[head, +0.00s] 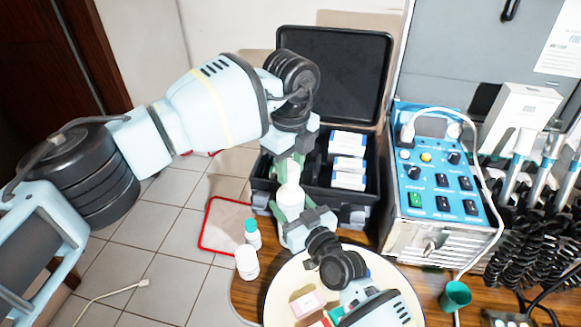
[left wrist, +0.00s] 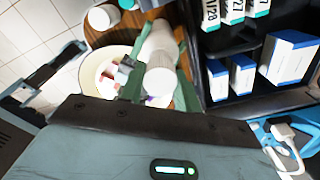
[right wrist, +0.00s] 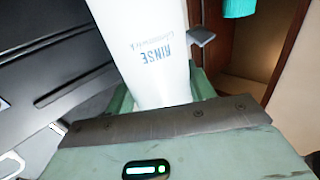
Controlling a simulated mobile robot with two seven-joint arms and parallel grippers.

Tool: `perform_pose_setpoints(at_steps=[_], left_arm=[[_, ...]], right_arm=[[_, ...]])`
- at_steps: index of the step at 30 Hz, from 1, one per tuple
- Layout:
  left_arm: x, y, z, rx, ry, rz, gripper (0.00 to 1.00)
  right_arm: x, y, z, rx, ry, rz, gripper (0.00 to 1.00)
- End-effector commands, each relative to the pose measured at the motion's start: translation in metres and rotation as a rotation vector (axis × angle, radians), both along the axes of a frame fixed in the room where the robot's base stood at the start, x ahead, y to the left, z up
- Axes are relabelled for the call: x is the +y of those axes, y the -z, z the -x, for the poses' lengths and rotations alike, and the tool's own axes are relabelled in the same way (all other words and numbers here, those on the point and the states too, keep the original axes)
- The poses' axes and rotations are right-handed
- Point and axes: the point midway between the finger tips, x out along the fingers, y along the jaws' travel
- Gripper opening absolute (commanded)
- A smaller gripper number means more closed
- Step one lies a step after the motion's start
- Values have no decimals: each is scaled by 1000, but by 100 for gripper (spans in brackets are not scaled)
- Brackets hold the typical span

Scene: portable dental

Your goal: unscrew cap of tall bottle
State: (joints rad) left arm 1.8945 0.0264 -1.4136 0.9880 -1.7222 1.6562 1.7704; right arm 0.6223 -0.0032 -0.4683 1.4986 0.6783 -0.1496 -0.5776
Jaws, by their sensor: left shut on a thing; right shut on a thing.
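The tall white bottle (head: 291,192) stands upright between my two grippers, in front of the open black case. My left gripper (head: 291,160) is above and shut on the bottle's white cap (left wrist: 161,81), with a green finger on each side in the left wrist view. My right gripper (head: 292,212) is lower and shut on the bottle's body. The bottle's base is hidden in the head view.
A black case (head: 335,62) holds white-and-blue boxes (head: 348,163). A small teal-capped bottle (head: 252,236) and a white jar (head: 246,264) stand at left. A cream basin (head: 276,289), red-edged tray (head: 205,236), blue control unit (head: 439,170) and green cup (head: 455,297) are nearby.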

Motion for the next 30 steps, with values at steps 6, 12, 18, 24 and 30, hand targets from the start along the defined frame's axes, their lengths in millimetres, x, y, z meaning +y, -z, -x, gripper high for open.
perform_pose_setpoints(at_steps=[6,12,18,24,30], left_arm=[[0,0,0,0,0,0,5],[0,-9,0,-1,0,1,5],[0,-33,0,-1,0,0,5],[0,-40,0,1,0,0,5],[0,-40,0,1,0,0,5]], right_arm=[[0,1,0,2,0,1,0],[0,1,0,2,0,1,0],[0,1,0,2,0,1,0],[0,1,0,2,0,1,0],[0,1,0,2,0,1,66]])
